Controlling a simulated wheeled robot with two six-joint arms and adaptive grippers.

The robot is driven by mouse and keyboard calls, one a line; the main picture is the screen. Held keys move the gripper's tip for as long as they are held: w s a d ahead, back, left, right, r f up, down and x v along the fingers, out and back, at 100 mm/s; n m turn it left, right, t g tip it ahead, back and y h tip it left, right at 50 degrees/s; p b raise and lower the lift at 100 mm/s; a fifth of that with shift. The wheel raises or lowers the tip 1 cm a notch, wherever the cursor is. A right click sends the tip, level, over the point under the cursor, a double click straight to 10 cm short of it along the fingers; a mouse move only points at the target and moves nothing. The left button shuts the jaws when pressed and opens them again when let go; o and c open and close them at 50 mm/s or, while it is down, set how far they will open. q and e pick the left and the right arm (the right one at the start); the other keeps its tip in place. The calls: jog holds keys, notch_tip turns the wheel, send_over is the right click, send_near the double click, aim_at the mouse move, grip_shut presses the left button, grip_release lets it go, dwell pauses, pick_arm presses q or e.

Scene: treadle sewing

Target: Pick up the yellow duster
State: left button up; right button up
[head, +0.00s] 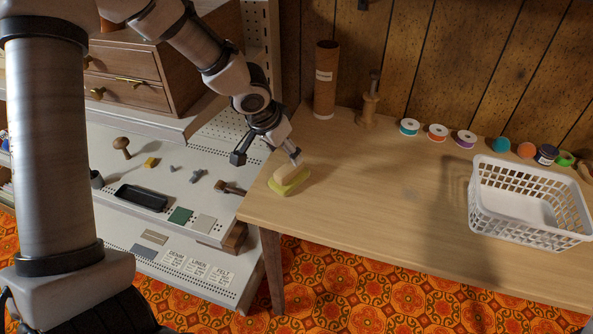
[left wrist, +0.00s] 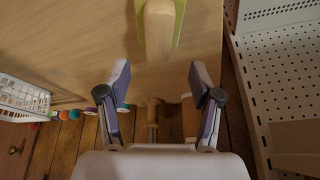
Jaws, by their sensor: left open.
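The yellow duster (head: 289,180) lies on the wooden table near its left corner. It has a pale wooden grip on top and a yellow-green base. My left gripper (head: 268,158) is open and empty, just above and to the left of the duster, one finger over its far end. In the left wrist view the duster (left wrist: 160,25) is at the top, cut off by the frame edge. There it lies beyond the open fingertips (left wrist: 160,78), roughly in line with the gap between them. My right gripper is out of view.
A white basket (head: 520,225) stands on the table (head: 390,210) at right. A cardboard tube (head: 326,85), a wooden stand (head: 368,108) and several spools line the back. A pegboard shelf with small tools is left of the table. The table's middle is clear.

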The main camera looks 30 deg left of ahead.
aim_at(289, 166)
pick_arm(q)
jog(key=shift+s+f, duration=0.1)
jog(key=shift+f, duration=0.55)
jog(key=b+x, duration=0.1)
jog(key=x, duration=0.4)
jog(key=shift+f+b, duration=0.3)
jog(key=shift+b, duration=0.05)
jog(key=shift+s+r, duration=0.15)
jog(key=shift+s, duration=0.1)
jog(key=shift+c, duration=0.6)
grip_shut()
